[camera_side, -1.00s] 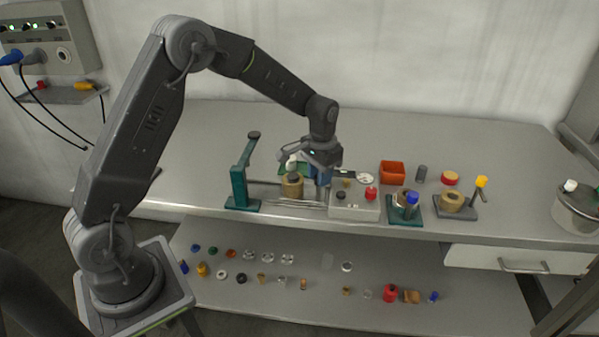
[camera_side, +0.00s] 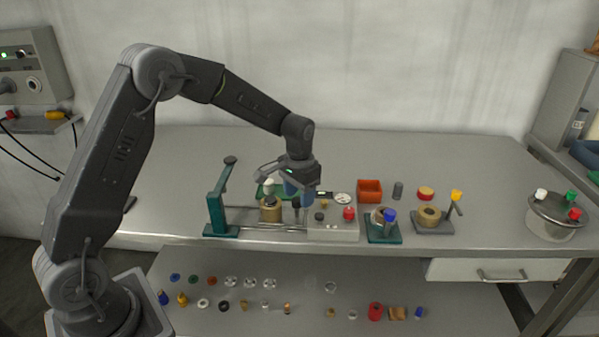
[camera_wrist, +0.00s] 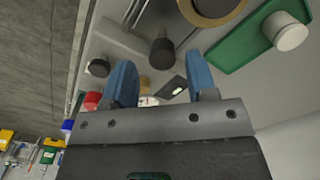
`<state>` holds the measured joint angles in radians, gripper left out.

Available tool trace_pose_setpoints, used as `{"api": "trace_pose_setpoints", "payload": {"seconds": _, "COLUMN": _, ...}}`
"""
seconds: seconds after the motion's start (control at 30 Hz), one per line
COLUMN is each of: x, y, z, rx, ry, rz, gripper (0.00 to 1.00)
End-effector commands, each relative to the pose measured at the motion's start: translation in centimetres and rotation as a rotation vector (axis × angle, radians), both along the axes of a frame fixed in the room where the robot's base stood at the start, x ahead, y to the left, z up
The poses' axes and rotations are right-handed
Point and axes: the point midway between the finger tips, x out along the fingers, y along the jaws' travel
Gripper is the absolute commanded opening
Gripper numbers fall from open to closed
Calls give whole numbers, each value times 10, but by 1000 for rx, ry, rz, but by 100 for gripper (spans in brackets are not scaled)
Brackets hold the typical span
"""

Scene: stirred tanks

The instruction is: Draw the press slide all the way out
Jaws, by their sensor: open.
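The press has a teal upright with a lever (camera_side: 214,212) at its left end and thin metal rails (camera_side: 262,227) running right to a grey box (camera_side: 335,232). A brass cylinder (camera_side: 270,210) with a dark top sits at the rails. A dark round knob (camera_side: 296,202) stands right of the cylinder; it also shows in the wrist view (camera_wrist: 162,51). My gripper (camera_side: 299,196) is open just above this knob. In the wrist view its blue fingers (camera_wrist: 160,78) are wide apart, with the knob between their lines of sight and nothing held. Whether they reach its height, I cannot tell.
The grey box carries a black knob (camera_side: 320,216) and a red knob (camera_side: 349,213). A green tray (camera_wrist: 240,45) with a white cylinder (camera_wrist: 290,31) lies behind the press. An orange bin (camera_side: 369,190) and teal-based fixture (camera_side: 384,237) stand to the right. The bench front left is clear.

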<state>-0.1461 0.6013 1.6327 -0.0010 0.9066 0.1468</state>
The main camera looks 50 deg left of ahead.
Motion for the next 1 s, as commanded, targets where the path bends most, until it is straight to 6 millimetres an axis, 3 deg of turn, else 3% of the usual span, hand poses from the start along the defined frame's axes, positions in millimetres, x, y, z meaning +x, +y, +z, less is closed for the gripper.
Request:
{"api": "trace_pose_setpoints", "payload": {"seconds": 0.5, "x": 1, "y": 0, "z": 106, "rx": 0, "ry": -6, "rz": 0, "gripper": 52}}
{"api": "trace_pose_setpoints", "payload": {"seconds": 0.7, "x": 0, "y": 0, "z": 125, "rx": 0, "ry": -3, "rz": 0, "gripper": 52}}
{"api": "trace_pose_setpoints", "payload": {"seconds": 1.0, "x": 0, "y": -1, "z": 128, "rx": -1, "ry": -2, "rz": 0, "gripper": 52}}
